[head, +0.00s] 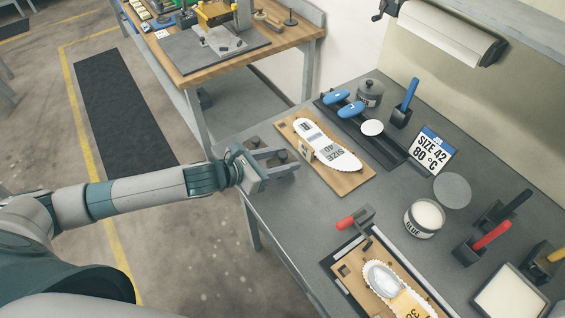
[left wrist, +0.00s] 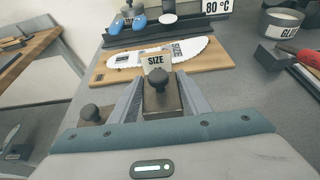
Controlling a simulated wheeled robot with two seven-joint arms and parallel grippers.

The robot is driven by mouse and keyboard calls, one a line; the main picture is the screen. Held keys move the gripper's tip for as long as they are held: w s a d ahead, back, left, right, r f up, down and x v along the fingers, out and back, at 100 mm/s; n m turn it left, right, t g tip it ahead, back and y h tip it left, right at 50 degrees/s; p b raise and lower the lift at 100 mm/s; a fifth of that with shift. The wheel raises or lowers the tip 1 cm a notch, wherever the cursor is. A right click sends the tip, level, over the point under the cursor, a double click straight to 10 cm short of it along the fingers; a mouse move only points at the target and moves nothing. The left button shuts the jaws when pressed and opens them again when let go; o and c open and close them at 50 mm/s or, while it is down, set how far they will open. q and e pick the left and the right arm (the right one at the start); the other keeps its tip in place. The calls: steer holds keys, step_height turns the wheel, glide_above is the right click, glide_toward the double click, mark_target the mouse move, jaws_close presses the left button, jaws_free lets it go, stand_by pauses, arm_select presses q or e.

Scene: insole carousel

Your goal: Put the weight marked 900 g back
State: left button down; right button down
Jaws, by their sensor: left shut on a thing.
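My left gripper (head: 290,163) is shut on a dark weight with a round black knob (head: 283,156), at the table's left edge. In the left wrist view the fingers (left wrist: 158,84) stand on both sides of this weight (left wrist: 160,103). I cannot read any mark on it, nor tell whether it touches the table. A second knobbed weight (left wrist: 91,113) stands just left of the fingers, partly hidden by the gripper. It shows in the head view (head: 254,142) behind the gripper. My right gripper is not in view.
Beyond the gripper, a wooden board (head: 350,180) holds a white insole (head: 325,145) and an upright size card (head: 304,150). Grey table is bare between board and clamp.

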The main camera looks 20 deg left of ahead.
arm_select(q)
steer(key=shift+f, duration=0.95)
steer(key=shift+f, duration=0.15)
steer(key=c, duration=1)
jaws_free()
steer(key=shift+f, duration=0.1)
steer(key=shift+r, duration=0.2)
steer(key=shift+s+a, duration=0.3)
steer(key=shift+s, duration=0.15)
steer(key=b+v, duration=0.2)
steer(key=v, duration=0.7)
steer(key=shift+s+a+r+b, duration=0.1)
steer(key=shift+s+a+b, duration=0.1)
steer(key=shift+b, duration=0.2)
steer(key=shift+s+a+r, duration=0.35)
steer(key=shift+s+r, duration=0.05)
steer(key=shift+s, duration=0.05)
